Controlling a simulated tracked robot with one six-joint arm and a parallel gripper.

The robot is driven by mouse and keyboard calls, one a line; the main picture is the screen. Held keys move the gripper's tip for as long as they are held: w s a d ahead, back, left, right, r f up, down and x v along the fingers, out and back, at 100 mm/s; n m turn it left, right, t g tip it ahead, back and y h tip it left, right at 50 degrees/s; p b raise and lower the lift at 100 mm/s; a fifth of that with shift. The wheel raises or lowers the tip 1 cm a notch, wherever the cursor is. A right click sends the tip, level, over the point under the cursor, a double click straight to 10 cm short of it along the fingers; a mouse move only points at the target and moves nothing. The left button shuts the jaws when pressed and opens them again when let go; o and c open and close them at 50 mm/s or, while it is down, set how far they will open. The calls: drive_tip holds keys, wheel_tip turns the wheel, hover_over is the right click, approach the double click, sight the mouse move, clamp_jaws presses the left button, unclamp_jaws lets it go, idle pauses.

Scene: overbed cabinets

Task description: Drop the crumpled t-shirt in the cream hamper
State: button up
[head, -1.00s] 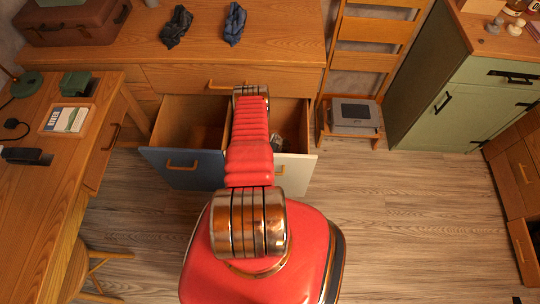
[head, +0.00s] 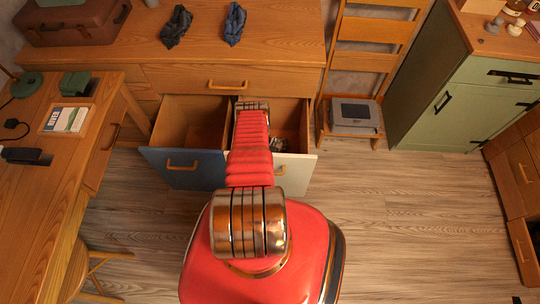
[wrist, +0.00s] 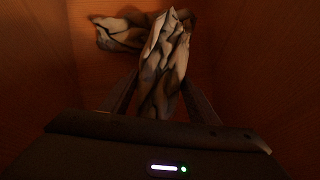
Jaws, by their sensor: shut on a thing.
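The cream hamper (head: 299,175) is a pulled-out bin with a cream front, on the right of the open pair under the counter. My arm reaches down into it, and its end is mostly hidden in the head view. In the wrist view my gripper (wrist: 163,98) is shut on the crumpled t-shirt (wrist: 166,58), a pale cloth with dark streaks. The t-shirt hangs between the fingers, inside brown wooden walls. Similar cloth lies at the upper left, on or near the bottom; I cannot tell whether it is the same piece.
A blue-fronted bin (head: 187,170) stands open at the left and looks empty. Two dark crumpled cloths, one black (head: 176,27) and one blue (head: 235,24), lie on the counter (head: 285,50). A wooden ladder rack with a grey box (head: 355,113) stands at the right. Floor to the right is clear.

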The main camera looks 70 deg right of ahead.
drive_tip(key=o, duration=1.3)
drive_tip(key=shift+f, duration=0.1)
drive_tip(key=shift+c, duration=0.2)
drive_tip(key=shift+v, duration=4.05)
